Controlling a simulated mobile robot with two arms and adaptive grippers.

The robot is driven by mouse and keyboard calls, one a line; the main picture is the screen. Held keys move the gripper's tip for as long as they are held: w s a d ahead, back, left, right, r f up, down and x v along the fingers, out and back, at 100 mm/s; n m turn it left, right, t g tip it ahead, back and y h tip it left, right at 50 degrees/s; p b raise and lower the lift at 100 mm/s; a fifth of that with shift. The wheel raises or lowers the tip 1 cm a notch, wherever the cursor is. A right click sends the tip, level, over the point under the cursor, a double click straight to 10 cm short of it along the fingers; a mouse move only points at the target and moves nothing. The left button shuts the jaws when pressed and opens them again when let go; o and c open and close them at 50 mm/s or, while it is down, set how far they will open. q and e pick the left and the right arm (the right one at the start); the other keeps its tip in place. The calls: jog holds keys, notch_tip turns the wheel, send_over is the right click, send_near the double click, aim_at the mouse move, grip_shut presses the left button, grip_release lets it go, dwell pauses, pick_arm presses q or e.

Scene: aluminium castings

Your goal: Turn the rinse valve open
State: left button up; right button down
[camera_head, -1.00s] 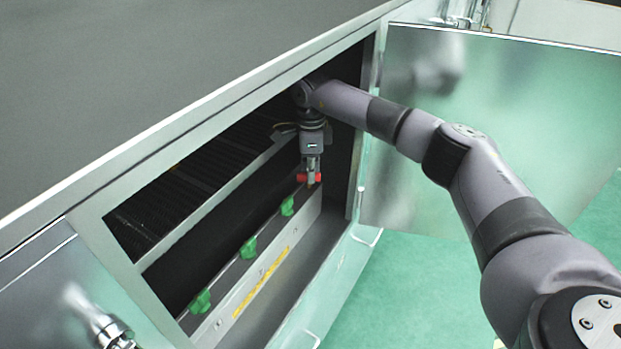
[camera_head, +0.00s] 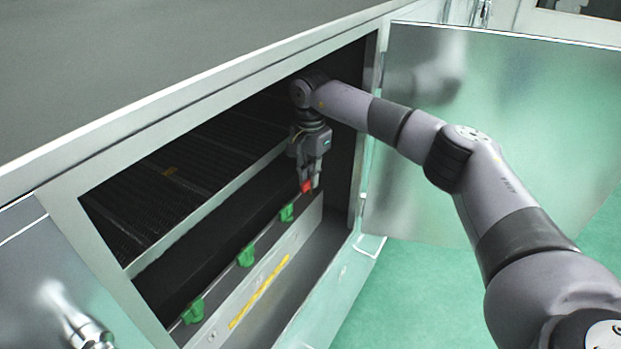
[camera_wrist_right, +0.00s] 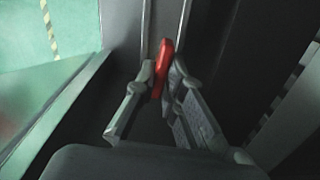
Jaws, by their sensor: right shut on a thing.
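The red valve handle (camera_head: 307,186) is at the far end of a row of handles inside the open cabinet. My right gripper (camera_head: 311,184) reaches down into the cabinet and is shut on the red handle. In the right wrist view the red handle (camera_wrist_right: 162,70) stands between the two fingertips of the right gripper (camera_wrist_right: 160,78), its long side lying along the fingers. Which valve is the rinse valve is not marked legibly. My left gripper is not in view.
Several green handles (camera_head: 246,255) line the same rail, nearer than the red one. A yellow label strip (camera_head: 259,292) is below them. The cabinet door (camera_head: 500,130) stands open on the right, beside my arm. Green floor (camera_head: 420,290) lies clear in front.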

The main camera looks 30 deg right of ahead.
jog(key=shift+w+r+n, duration=0.1)
jog(key=shift+r+n, duration=0.05)
jog(key=shift+n, duration=0.45)
jog(key=c, duration=1.7)
grip_release()
jog(key=shift+r, duration=3.65)
